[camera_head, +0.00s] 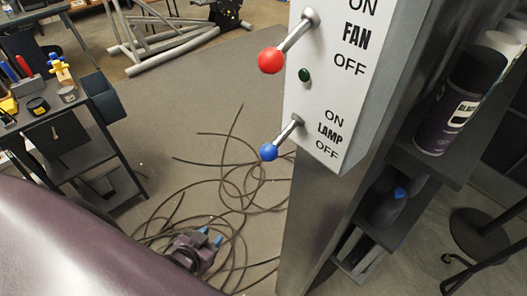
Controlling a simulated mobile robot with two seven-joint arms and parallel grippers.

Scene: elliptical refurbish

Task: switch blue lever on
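The blue lever (268,152) is a blue ball on a short metal rod on the white switch panel (322,95). Its rod slants down and left from its mount, beside the LAMP label, with ON printed above and OFF below. The ball sits low, toward the OFF side. My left gripper (210,236) is low in the view, below and left of the panel, well apart from the lever. Its two blue fingertips show a gap with nothing between them. My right gripper is not in view.
A red lever (271,60) marked FAN sits above the blue one, with a small green button (305,75) between them. A shelf with a dark can (460,100) stands right. A tool cart (60,130) stands left. Hoses or cables (240,180) lie on the floor.

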